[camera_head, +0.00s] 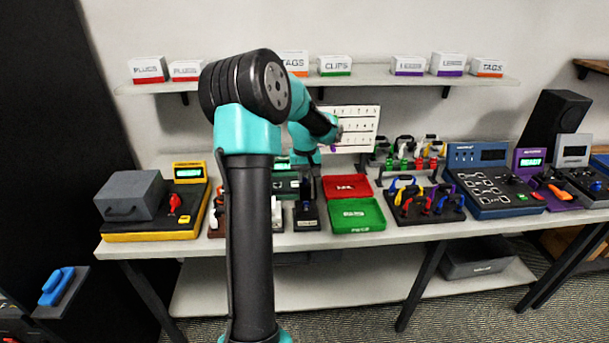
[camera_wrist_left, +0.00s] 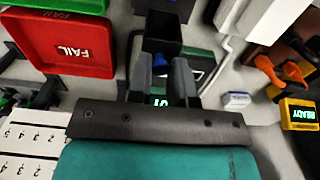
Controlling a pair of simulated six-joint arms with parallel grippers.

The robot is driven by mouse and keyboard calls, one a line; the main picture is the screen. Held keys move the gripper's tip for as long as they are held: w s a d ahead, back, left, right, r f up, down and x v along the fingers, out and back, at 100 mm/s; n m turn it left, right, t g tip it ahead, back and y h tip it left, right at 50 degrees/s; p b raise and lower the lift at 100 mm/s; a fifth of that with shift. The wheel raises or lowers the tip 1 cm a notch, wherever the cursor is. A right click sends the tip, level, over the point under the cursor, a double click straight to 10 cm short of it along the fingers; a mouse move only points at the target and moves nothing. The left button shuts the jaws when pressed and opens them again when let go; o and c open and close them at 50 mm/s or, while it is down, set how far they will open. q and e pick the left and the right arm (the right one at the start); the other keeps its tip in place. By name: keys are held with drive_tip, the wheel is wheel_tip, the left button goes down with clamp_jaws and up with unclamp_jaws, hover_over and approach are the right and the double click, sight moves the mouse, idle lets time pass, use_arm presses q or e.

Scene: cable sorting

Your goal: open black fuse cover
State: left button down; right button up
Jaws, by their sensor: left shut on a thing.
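My left gripper (camera_wrist_left: 161,72) has its two dark fingers a little apart, closed around a small dark part that looks like the black fuse cover; the fingers hide most of it. Just beyond the fingertips in the left wrist view stands a black box-like fixture (camera_wrist_left: 161,31), with a bit of blue by the fingers. In the head view a black stand with a blue part (camera_head: 306,212) sits on the table near my left arm. How far the cover is open cannot be told. My right gripper is in neither view.
A red FAIL tray (camera_wrist_left: 80,45) lies close to the gripper; in the head view a green tray (camera_head: 357,214) is in front of it. A yellow-based unit with a grey box (camera_head: 131,194) stands at the left. Plug boards and a blue panel (camera_head: 490,190) fill the right.

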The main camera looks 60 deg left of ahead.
use_arm(q)
drive_tip(key=c, duration=1)
unclamp_jaws()
drive_tip(key=shift+d+f, duration=0.1)
drive_tip(key=shift+c, duration=0.2)
wheel_tip(320, 180, up, 18)
drive_tip(key=shift+f, duration=0.25)
